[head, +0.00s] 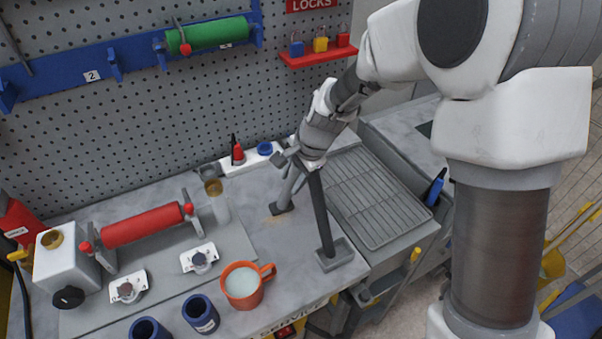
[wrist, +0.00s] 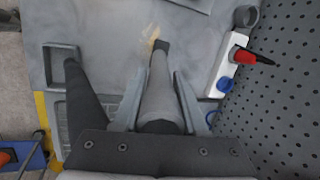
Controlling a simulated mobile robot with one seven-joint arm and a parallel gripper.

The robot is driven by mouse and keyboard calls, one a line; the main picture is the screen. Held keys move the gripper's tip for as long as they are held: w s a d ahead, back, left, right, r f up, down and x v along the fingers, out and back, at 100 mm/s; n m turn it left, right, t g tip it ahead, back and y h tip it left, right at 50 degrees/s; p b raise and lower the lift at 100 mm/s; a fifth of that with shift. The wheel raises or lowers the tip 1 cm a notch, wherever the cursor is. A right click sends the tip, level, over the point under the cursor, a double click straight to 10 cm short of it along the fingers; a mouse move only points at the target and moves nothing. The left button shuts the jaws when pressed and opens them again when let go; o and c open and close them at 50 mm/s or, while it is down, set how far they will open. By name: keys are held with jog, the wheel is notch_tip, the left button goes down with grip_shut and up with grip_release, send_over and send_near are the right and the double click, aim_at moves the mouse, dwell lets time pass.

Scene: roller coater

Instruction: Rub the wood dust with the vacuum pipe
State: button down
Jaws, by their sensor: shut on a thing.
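My gripper (head: 293,168) is shut on the grey vacuum pipe (head: 288,190), above the right part of the grey worktop. In the wrist view the pipe (wrist: 160,85) runs between the two fingers, away from the palm. Its dark nozzle end points down at the worktop. The wood dust (wrist: 152,35) is a small pale tan patch right at the nozzle; it shows faintly in the head view (head: 264,217), left of the nozzle. I cannot tell whether the nozzle touches the surface. Part of the dust may be hidden by the nozzle.
A dark post (head: 321,215) on a square base stands close right of the pipe. An orange mug (head: 243,285) stands in front and a red roller (head: 142,225) lies left. A white strip (head: 250,160) with a red plug is along the pegboard. A metal rack (head: 375,195) is right.

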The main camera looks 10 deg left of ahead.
jog(key=shift+s+a+p, duration=0.85)
jog(key=shift+s+a, duration=1.55)
jog(key=shift+a, duration=0.8)
jog(key=shift+w+d+b, duration=0.35)
jog(key=shift+w+d, duration=0.25)
jog(key=shift+d, duration=0.6)
jog(key=shift+w+d+b, duration=0.4)
jog(key=shift+w+d, duration=0.15)
jog(key=shift+d, duration=0.6)
jog(key=shift+w+d+b, duration=0.35)
jog(key=shift+w+d, duration=0.25)
jog(key=shift+d, duration=0.6)
jog(key=w+d+b, duration=0.1)
jog(key=w+d, duration=0.3)
jog(key=d, duration=0.2)
jog(key=shift+w, duration=0.2)
jog(key=shift+f, duration=0.1)
notch_tip(320, 180, up, 6)
jog(key=p, duration=0.4)
jog(key=shift+p, duration=0.3)
jog(key=shift+r, duration=0.2)
